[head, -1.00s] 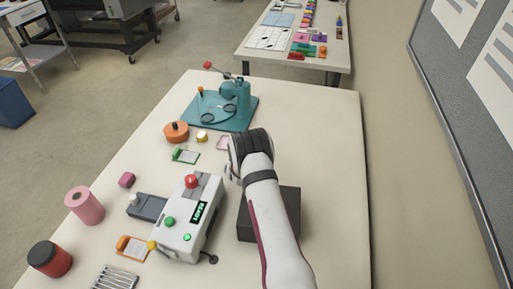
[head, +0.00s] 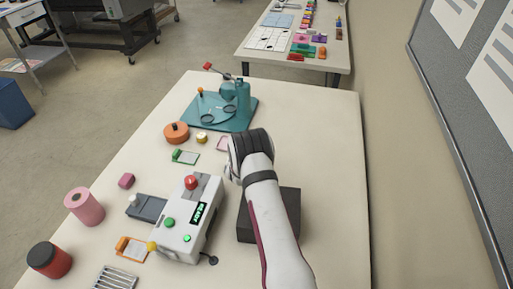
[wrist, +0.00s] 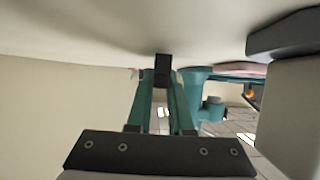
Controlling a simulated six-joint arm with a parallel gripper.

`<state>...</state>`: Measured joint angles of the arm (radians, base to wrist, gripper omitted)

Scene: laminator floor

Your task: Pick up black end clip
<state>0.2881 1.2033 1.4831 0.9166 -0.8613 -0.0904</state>
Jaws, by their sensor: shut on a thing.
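In the wrist view, a small black piece, which looks like the black end clip (wrist: 162,62), sits between the tips of my gripper's two teal fingers. My gripper (wrist: 162,78) is shut on it. The pale tabletop fills the upper part of that view, close to the clip; whether they touch I cannot tell. In the head view, my own wrist and forearm cover the clip and the fingertips, over the middle of the table.
The white machine (head: 188,225) with a red knob and green buttons stands left of my arm. A dark block (head: 291,208) lies under my forearm. A teal press (head: 237,103) stands on its base at the back. The table's right side is clear.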

